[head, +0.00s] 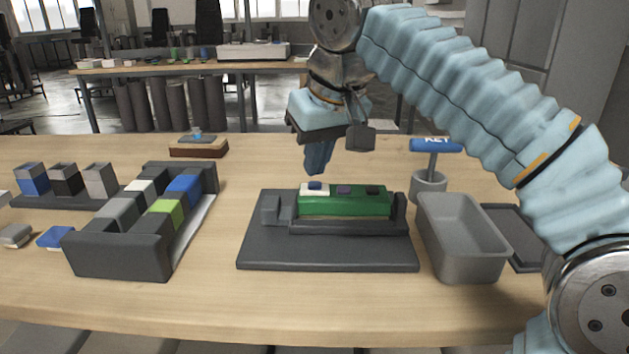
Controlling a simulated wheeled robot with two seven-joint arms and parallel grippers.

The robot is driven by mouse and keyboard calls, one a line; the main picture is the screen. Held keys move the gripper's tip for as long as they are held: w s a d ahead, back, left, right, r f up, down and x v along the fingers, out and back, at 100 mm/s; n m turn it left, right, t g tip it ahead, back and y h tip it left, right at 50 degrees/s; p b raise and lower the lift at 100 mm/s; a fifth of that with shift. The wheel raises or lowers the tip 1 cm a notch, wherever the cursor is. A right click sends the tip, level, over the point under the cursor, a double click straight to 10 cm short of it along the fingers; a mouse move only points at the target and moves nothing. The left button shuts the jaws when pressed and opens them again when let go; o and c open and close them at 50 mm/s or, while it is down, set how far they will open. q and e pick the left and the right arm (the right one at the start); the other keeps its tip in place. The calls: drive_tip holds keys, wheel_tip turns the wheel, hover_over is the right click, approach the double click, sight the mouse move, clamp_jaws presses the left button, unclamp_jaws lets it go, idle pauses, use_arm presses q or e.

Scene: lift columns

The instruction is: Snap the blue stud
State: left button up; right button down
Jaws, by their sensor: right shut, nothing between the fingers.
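A green block (345,204) sits in a dark grey fixture (330,252) on the table. At its left end on top is a small blue stud (315,185) on a white patch. Two darker spots show on the block's top to the right of it. My right gripper (318,170) points down, shut and empty, just above the blue stud, with a small gap visible between them. My left gripper is not in view.
A grey bin (465,238) and a holder (429,184) with a blue "KEY" tool (436,146) stand right of the fixture. A dark rack with coloured blocks (118,250) stands left. A brown box (199,148) with a small blue piece sits behind. The table's front strip is clear.

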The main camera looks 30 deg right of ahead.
sight(316, 185)
drive_tip(key=shift+f, duration=0.1)
idle(0.6)
drive_tip(key=shift+f+b, duration=0.55)
drive_tip(key=shift+f, duration=0.15)
idle(0.9)
idle(0.5)
wheel_tip(316, 185, up, 4)
drive_tip(key=p, duration=0.3)
drive_tip(key=shift+f+p, duration=0.25)
drive_tip(key=shift+p, duration=0.1)
drive_tip(key=shift+r+b, duration=0.25)
drive_tip(key=shift+b, duration=0.05)
drive_tip(key=shift+r, duration=2.25)
